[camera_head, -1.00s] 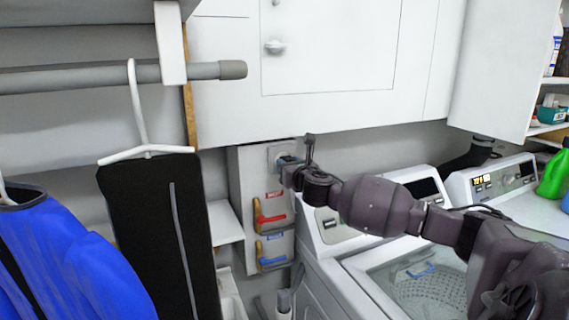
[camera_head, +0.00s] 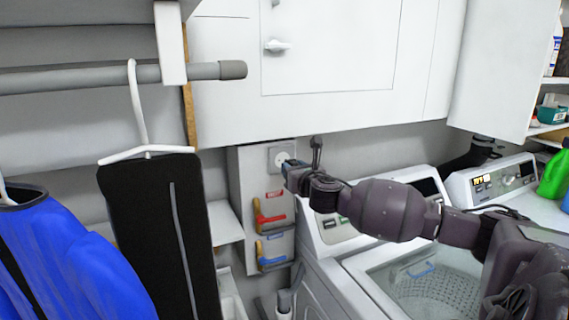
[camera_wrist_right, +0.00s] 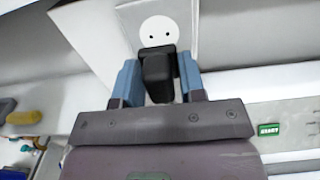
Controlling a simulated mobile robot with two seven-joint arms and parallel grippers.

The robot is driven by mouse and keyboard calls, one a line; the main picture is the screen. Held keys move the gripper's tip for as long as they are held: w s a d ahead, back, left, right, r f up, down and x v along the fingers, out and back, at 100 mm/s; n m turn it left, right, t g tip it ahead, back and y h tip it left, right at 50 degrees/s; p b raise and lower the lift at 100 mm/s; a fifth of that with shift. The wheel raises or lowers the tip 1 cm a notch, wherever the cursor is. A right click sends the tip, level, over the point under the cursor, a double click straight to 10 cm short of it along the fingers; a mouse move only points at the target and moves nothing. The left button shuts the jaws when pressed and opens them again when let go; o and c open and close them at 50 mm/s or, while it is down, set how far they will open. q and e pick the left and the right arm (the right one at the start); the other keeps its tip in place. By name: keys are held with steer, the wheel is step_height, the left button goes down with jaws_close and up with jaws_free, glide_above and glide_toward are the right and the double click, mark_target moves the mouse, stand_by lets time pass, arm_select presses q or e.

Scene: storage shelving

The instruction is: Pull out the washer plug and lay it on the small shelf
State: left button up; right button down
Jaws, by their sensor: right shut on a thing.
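My right gripper (camera_head: 291,167) is at the wall panel, just in front of the wall socket (camera_head: 281,156). In the right wrist view, the right gripper's blue fingers (camera_wrist_right: 158,80) are shut on the black washer plug (camera_wrist_right: 158,62). The round white socket face (camera_wrist_right: 159,31) with two dark holes shows behind and above the plug, so the plug is out of it. The small shelf (camera_head: 225,222) is a white ledge to the left of the panel, below the socket, partly behind the hanging black trousers. My left gripper is not in view.
A red valve handle (camera_head: 270,216) and a blue one (camera_head: 272,262) stick out below the socket. A white cabinet (camera_head: 330,60) hangs above. The washer (camera_head: 350,262) stands at the right. Black trousers (camera_head: 160,235) and a blue garment hang at the left.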

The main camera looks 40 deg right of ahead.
steer(key=shift+s+a, duration=0.2)
steer(key=shift+s, duration=0.35)
steer(key=shift+r, duration=0.1)
stand_by(0.4)
